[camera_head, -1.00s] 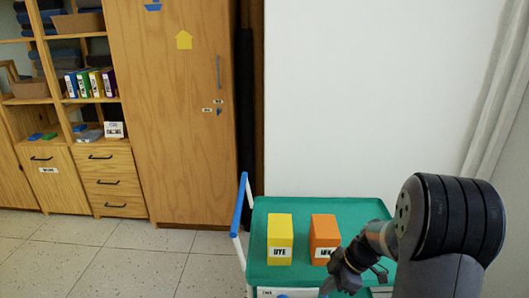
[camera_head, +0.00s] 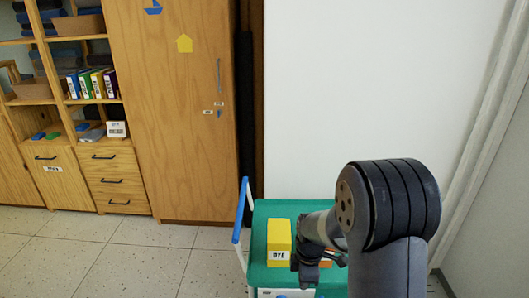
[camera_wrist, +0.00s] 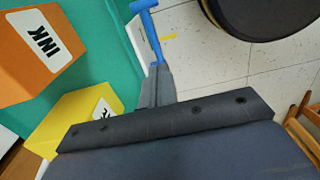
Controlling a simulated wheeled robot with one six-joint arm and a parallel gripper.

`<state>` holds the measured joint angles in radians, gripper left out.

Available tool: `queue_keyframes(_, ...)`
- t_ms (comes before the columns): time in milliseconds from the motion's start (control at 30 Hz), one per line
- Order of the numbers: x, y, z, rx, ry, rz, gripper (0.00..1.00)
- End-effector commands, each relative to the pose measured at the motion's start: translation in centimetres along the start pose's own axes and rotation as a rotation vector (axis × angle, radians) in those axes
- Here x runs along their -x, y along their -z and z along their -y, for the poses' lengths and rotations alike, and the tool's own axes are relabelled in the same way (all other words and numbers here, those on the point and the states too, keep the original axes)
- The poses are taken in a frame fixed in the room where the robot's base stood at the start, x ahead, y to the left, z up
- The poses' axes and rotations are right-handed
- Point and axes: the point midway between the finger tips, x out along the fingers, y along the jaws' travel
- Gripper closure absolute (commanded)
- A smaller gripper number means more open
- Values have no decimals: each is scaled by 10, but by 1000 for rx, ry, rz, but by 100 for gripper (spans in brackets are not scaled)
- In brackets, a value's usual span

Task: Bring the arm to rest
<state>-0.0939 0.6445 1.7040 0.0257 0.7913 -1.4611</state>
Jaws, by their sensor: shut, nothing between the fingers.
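My gripper (camera_head: 306,270) hangs over the green top of the cart (camera_head: 262,220), in front of the orange box (camera_head: 326,258). Its fingers are shut and empty. In the wrist view my gripper (camera_wrist: 157,88) shows as a narrow dark shape at the picture's middle. The yellow box (camera_head: 279,236), labelled "DYE", stands upright just left of my gripper. The orange box is mostly hidden behind my arm in the head view. In the wrist view the orange box (camera_wrist: 20,70) shows its "INK" label, with the yellow box (camera_wrist: 70,120) below it, partly covered.
The cart has a blue handle (camera_head: 240,210) on its left. A tall wooden cabinet (camera_head: 170,120) and shelves with drawers (camera_head: 118,180) stand at the left. A white wall rises behind the cart. The tiled floor (camera_head: 130,255) at left is clear.

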Motion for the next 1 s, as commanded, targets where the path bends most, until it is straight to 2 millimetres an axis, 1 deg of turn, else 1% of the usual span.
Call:
queue_keyframes(33, 3, 5, 0, 5, -2, 21, 100)
queue_keyframes(233, 5, 18, 0, 5, -1, 113, 100)
queue_keyframes(700, 8, 59, 0, 4, -3, 378, 100)
queue_keyframes(800, 8, 66, 0, 4, -2, 425, 100)
queue_keyframes(1000, 9, 73, 0, 1, -2, 478, 100)
